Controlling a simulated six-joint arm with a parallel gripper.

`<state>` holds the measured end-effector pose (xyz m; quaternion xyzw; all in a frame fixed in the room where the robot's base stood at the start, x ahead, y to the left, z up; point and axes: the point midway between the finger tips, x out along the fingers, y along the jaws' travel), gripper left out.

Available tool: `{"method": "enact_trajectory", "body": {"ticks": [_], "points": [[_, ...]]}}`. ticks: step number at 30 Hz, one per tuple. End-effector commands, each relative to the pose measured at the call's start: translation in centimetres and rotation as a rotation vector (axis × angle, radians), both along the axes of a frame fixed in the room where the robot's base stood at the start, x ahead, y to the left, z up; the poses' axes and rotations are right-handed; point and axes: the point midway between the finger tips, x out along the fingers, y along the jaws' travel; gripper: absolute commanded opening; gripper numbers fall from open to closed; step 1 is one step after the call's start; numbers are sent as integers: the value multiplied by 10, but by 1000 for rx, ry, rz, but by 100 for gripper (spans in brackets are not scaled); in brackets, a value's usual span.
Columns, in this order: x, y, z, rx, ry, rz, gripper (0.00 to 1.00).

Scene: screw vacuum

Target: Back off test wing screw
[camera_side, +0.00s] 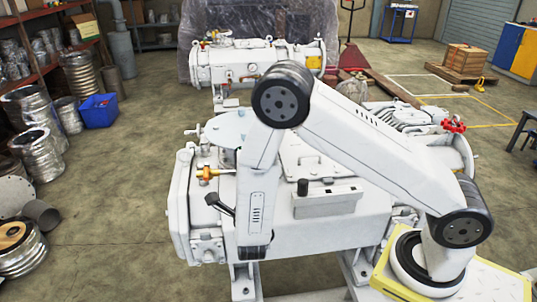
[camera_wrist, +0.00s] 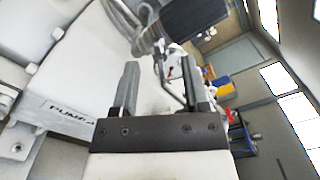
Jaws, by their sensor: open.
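My gripper (camera_wrist: 160,63) shows in the wrist view with two dark fingers apart and nothing held between them. A dark ribbed cylinder (camera_wrist: 185,22) and a thin bent metal rod (camera_wrist: 174,88) show beyond the fingertips; I cannot tell how far off they are. In the side view my arm reaches down in front of the white vacuum pump (camera_side: 320,225), and the gripper cannot be made out clearly there. A brass and orange fitting (camera_side: 207,174) sits on the pump's left side. I cannot tell for certain which part is the test wing screw.
A red handwheel (camera_side: 453,126) stands on the pump's right side. A second white machine (camera_side: 245,65) is behind. A blue bin (camera_side: 98,110) and metal ducts (camera_side: 38,113) stand at the left. The floor between is clear.

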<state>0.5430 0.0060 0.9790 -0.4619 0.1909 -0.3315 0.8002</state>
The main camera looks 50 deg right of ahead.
Motion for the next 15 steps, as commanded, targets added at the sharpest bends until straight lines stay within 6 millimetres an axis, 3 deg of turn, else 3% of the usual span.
{"method": "enact_trajectory", "body": {"ticks": [6, 15], "points": [[14, -14, 0, 0, 1, -2, 58], [19, -19, 0, 0, 1, 0, 58]]}}
